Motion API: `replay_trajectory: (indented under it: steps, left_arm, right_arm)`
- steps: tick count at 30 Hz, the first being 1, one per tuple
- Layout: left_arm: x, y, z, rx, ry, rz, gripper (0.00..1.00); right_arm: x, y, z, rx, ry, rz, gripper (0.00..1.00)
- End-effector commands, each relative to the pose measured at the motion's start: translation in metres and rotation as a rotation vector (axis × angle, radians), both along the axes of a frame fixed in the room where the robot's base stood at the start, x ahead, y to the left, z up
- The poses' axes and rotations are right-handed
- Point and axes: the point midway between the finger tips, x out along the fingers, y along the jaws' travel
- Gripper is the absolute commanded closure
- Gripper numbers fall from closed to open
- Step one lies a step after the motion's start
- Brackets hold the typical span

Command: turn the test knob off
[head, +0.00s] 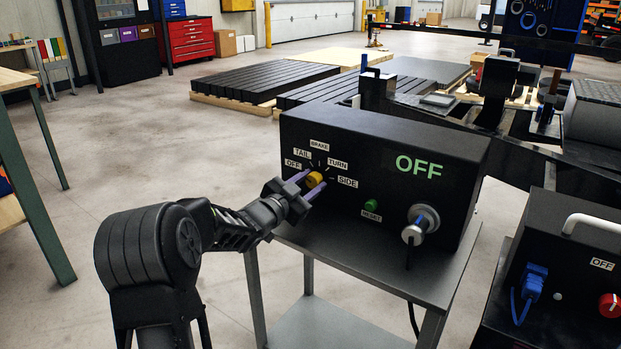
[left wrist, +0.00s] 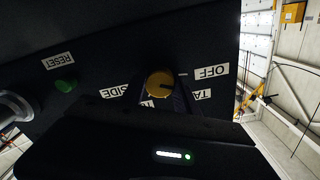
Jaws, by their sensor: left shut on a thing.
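The black test box (head: 375,205) stands on a grey metal stand. Its yellow test knob (head: 314,180) sits among the labels OFF, TAIL, BRAKE, TURN and SIDE. A green OFF (head: 418,167) shows on the front of the box. My left gripper (head: 305,187) reaches in from the lower left, its purple fingers shut on the knob. The knob also shows in the left wrist view (left wrist: 159,83), upside down, with the OFF label (left wrist: 209,72) beside it. A pale line lies between the knob and that label; I cannot tell if it is a pointer or a panel mark. My right gripper is out of view.
A green RESET button (head: 372,205) and a silver connector (head: 421,223) with a cable are on the same panel, right of the knob. A second black box (head: 560,270) with a red knob stands at the lower right. The floor (head: 150,150) on the left is clear.

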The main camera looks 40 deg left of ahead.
Motion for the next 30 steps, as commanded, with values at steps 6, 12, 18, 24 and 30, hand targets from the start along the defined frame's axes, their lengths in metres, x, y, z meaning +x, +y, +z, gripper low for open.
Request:
replay_trajectory:
  steps: [6, 12, 18, 24, 30]
  left_arm:
    - [0.0, 0.0, 0.0, -0.165, 0.0, 0.0, 1.0]
    - [0.0, 0.0, -0.001, -0.258, -0.002, 0.001, 1.0]
    - [0.0, 0.0, -0.002, -0.296, -0.003, 0.0, 1.0]
    - [0.0, 0.0, -0.002, -0.301, -0.003, 0.0, 1.0]
    - [0.0, 0.0, -0.002, -0.301, -0.003, 0.0, 0.61]
  right_arm:
    - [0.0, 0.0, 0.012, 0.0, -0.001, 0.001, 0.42]
    - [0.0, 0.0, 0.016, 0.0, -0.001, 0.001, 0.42]
    - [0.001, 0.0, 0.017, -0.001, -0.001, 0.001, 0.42]
    - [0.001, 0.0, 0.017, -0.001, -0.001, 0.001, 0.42]
    - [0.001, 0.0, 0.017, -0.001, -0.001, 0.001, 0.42]
